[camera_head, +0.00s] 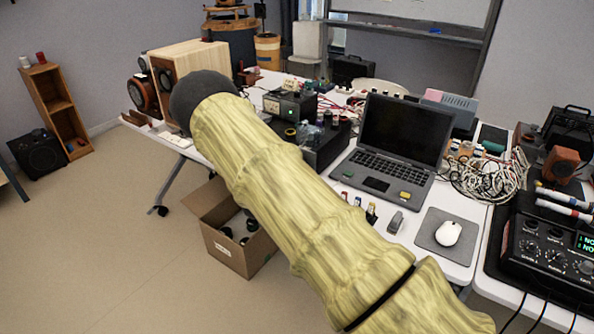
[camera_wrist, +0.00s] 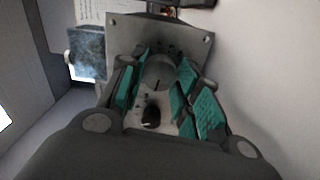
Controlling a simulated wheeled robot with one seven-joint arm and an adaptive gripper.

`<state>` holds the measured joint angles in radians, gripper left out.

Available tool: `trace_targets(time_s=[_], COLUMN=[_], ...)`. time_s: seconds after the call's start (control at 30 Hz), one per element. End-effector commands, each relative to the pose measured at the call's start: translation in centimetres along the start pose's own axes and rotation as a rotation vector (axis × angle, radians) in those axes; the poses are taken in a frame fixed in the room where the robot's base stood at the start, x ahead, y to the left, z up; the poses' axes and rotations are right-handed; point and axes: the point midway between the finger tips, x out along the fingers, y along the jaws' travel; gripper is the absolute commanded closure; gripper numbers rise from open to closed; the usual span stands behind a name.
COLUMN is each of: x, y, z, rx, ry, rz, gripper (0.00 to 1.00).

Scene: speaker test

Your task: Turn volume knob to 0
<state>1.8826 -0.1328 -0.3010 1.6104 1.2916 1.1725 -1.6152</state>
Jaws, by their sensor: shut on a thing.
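In the wrist view a round grey knob (camera_wrist: 157,70) with a dark mark line sits on a grey metal plate (camera_wrist: 188,31). My gripper (camera_wrist: 161,84), with teal finger pads, is closed around the knob, pads on its left and right sides. The knob's lower edge and any scale marks are not clear. In the head view my arm reaches to the wooden speaker (camera_head: 198,58) at the back left of the table. My arm hides the gripper and the knob there.
A laptop (camera_head: 404,137), a mouse (camera_head: 448,233) on a grey pad, and dark electronic boxes (camera_head: 291,104) share the white table. A cardboard box (camera_head: 230,247) stands on the floor below. In the wrist view a small dark stub (camera_wrist: 151,117) shows between the fingers.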

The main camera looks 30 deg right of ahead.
Motion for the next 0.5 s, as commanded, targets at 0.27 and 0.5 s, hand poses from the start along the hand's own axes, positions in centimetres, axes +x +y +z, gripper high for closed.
trace_targets(time_s=[0.27,0.5], x=[-0.02,-0.03], y=[0.08,0.08], z=[-0.12,-0.11], rx=[-0.260,-0.487], ry=[0.002,0.002], rz=[0.000,0.000], gripper=[0.91,0.91])
